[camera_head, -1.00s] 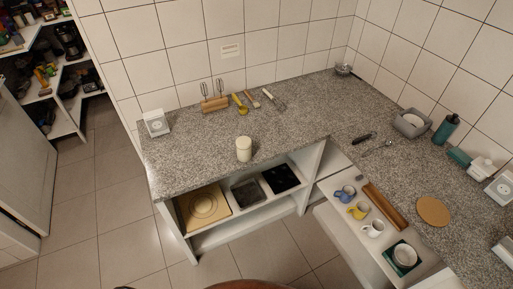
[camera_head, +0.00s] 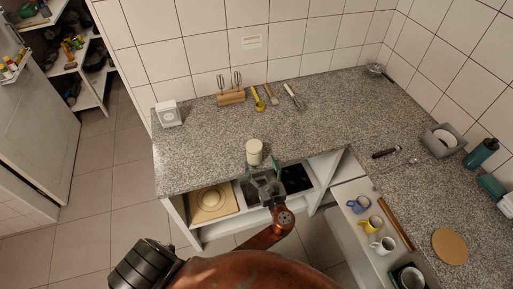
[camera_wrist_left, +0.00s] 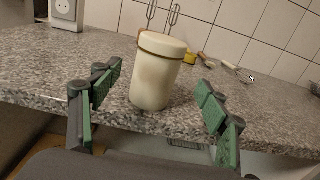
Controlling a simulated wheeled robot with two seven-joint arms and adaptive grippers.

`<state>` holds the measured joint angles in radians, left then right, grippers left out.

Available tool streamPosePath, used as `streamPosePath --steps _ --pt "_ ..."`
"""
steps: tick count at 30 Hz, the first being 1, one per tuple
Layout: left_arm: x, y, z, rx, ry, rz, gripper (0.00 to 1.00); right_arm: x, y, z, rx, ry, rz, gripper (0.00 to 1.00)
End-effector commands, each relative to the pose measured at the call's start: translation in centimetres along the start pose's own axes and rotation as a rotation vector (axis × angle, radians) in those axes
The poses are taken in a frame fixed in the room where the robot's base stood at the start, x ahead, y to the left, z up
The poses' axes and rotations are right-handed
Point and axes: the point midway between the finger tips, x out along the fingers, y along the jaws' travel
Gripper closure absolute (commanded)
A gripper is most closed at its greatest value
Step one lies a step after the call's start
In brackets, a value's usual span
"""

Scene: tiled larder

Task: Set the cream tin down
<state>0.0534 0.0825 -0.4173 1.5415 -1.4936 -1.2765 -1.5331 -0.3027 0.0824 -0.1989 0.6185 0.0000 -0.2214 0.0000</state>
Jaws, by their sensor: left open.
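The cream tin (camera_head: 254,152) stands upright on the speckled grey countertop (camera_head: 205,160), near its front edge. In the left wrist view the tin (camera_wrist_left: 157,75) is a cream cylinder with a lid, seen between and beyond the green-padded fingers. My left gripper (camera_head: 265,178) is open and empty, just in front of the tin at the counter's front edge. In the wrist view the left gripper (camera_wrist_left: 158,100) has its fingers spread wide to either side of the tin. My right gripper is not in view.
A wooden block with whisks (camera_head: 231,97) and several utensils lie behind the tin. A white box (camera_head: 168,113) stands at the back left. Open shelves (camera_head: 215,222) lie below the counter edge. Mugs (camera_head: 370,225) stand on a lower shelf at right. Counter around the tin is clear.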

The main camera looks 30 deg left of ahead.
Motion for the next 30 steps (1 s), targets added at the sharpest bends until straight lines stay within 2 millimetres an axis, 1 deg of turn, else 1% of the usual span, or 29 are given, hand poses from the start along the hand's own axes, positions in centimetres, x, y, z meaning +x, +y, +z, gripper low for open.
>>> streamPosePath --steps 1,3,5,8,12,16,20,26,30 --pt "0.6 0.2 0.2 0.003 -0.005 0.005 0.31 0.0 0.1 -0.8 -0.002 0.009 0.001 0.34" --pt "1.5 0.6 0.2 0.004 -0.006 0.011 0.31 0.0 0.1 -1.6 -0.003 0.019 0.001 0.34" --pt "2.2 0.8 0.1 0.003 -0.006 0.015 0.31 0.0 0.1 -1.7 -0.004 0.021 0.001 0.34" --pt "3.3 1.1 0.0 0.003 -0.003 0.021 0.31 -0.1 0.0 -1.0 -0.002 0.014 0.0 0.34" --pt "5.4 0.8 -0.3 0.003 -0.005 0.021 0.31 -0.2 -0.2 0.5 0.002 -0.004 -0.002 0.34" --pt "7.1 0.8 -0.4 0.002 -0.003 0.021 0.31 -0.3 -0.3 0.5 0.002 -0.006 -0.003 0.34" --pt "7.7 0.8 -0.5 0.002 -0.001 0.019 0.31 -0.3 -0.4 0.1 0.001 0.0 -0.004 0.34" --pt "7.7 0.7 -0.6 0.001 0.0 0.017 0.31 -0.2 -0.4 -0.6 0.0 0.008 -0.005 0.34" --pt "7.7 0.6 -0.6 0.001 0.0 0.017 0.4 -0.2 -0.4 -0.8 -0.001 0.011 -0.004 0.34"
